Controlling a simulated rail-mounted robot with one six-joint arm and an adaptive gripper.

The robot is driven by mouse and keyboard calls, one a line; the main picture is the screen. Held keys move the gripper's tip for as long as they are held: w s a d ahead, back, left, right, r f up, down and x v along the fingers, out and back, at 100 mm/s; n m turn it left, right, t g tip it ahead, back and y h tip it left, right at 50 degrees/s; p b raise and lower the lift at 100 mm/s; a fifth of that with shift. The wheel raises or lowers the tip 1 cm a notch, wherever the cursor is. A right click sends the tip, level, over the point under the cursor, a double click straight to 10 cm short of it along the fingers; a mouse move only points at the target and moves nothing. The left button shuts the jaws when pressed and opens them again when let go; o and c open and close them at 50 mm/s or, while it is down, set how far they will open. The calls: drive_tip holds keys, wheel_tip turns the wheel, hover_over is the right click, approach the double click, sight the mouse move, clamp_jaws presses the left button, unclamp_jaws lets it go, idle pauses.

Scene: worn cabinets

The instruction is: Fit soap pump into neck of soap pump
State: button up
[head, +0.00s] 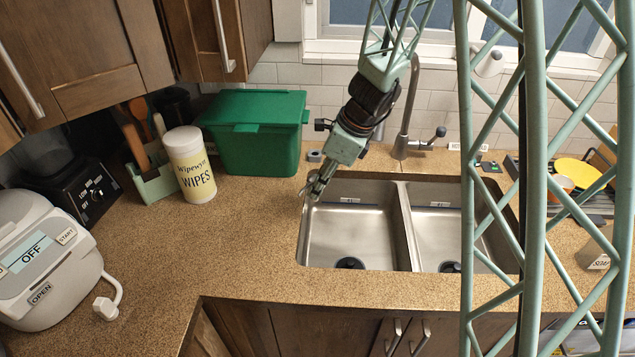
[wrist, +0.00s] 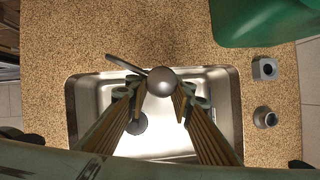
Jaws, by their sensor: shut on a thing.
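In the wrist view my gripper (wrist: 160,93) has its fingertips on both sides of a soap pump with a round metal head (wrist: 162,80). Its thin dark spout (wrist: 124,65) points to the upper left. In the head view my gripper (head: 318,184) holds it above the counter at the sink's left edge. On the counter behind the sink are a grey square fitting with a dark hole (wrist: 264,69) and a round metal collar (wrist: 265,118), both apart from the pump. I cannot tell for certain which is the neck. The square fitting also shows in the head view (head: 314,156).
A green box (head: 255,135) stands left of the square fitting. A wipes canister (head: 190,165) is further left. The tall faucet (head: 404,125) rises behind the double sink (head: 355,235). The counter in front of the canister is clear.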

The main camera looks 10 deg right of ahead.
drive_tip(key=s+a+b, duration=0.1)
drive_tip(key=s+b, duration=0.1)
drive_tip(key=s, duration=0.4)
drive_tip(key=shift+s+a, duration=0.15)
idle(0.5)
drive_tip(key=o, duration=0.4)
drive_tip(key=c, duration=0.6)
drive_tip(key=shift+c, duration=0.2)
drive_tip(key=shift+r, duration=0.1)
drive_tip(key=shift+r+p, duration=0.7)
drive_tip(key=shift+r, duration=0.2)
